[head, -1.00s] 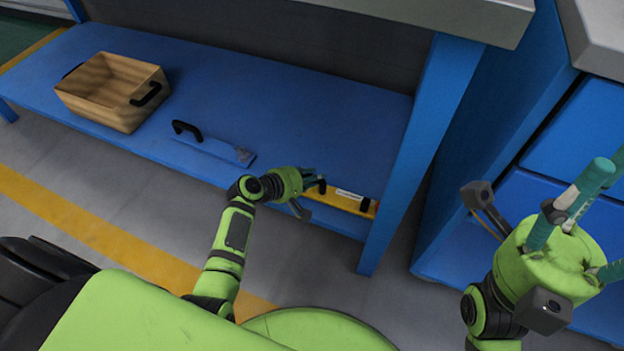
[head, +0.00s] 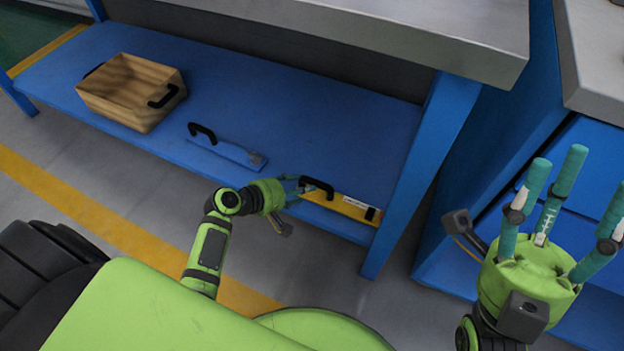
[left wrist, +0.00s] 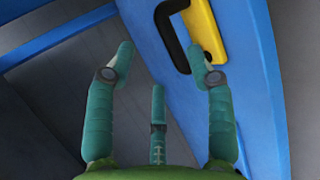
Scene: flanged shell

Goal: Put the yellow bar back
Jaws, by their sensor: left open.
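The yellow bar (head: 347,207) lies on the blue lower shelf near its right front edge, with a black handle (head: 317,186) at its left end and a pale label on top. It shows at the top of the left wrist view (left wrist: 206,32), where its black handle (left wrist: 169,36) is clear of the fingers. My left gripper (head: 297,189) is open and empty, just left of the bar's handle. My right gripper (head: 560,205) stands at the right with its fingers pointing up, spread and empty.
A wooden box (head: 133,92) with black handles stands at the shelf's left. A blue bar (head: 228,150) with a black handle lies mid-shelf. A blue table leg (head: 425,165) rises right of the yellow bar, and a grey worktop (head: 400,40) overhangs the shelf.

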